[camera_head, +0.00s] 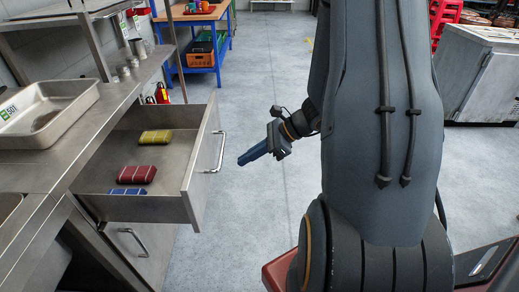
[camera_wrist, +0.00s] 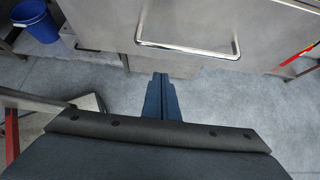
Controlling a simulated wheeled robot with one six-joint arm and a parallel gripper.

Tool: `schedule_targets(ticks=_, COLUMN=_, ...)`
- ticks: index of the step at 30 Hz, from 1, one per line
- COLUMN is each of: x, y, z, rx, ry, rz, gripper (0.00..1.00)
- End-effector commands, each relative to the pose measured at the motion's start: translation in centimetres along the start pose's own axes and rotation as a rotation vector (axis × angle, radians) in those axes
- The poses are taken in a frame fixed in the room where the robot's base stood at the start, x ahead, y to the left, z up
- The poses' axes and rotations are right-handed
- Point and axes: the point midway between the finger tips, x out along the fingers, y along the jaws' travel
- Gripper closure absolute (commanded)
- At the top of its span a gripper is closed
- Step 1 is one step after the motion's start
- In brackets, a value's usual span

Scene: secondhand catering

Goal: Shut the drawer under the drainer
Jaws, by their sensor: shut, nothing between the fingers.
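The steel drawer (camera_head: 196,180) stands pulled out from the counter on the left in the head view, with a bar handle (camera_head: 218,152) on its front. Inside lie a yellow packet (camera_head: 155,137), a red packet (camera_head: 136,174) and a blue packet (camera_head: 127,191). In the wrist view the drawer front (camera_wrist: 235,20) and its handle (camera_wrist: 190,48) are ahead of my gripper. My gripper (camera_head: 241,161) is shut and empty, just right of the handle, pointing towards the drawer front, with a small gap. Its fingers also show in the wrist view (camera_wrist: 159,78). No drainer is clearly identifiable.
A steel tray (camera_head: 85,92) sits on the counter (camera_head: 45,170), with metal cups (camera_head: 132,62) behind. A second handle (camera_head: 133,241) is below the drawer. A blue-framed table (camera_head: 207,70) stands at the back. A blue bucket (camera_wrist: 38,20) stands at upper left. The grey floor right of the drawer is clear.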

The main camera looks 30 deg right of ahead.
Motion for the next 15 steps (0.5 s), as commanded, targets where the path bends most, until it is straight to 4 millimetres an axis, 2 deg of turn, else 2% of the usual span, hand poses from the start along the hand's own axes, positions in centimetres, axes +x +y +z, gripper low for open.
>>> schedule_targets(ticks=1, x=0.7, y=0.1, z=0.5, rx=-0.002, ry=0.0, rz=0.004, gripper=1.0)
schedule_targets(ticks=6, x=2.0, y=0.1, z=2.3, rx=-0.002, ry=0.001, rz=0.002, gripper=1.0)
schedule_targets(ticks=15, x=2.8, y=0.0, z=3.1, rx=-0.001, ry=0.001, rz=0.0, gripper=1.0)
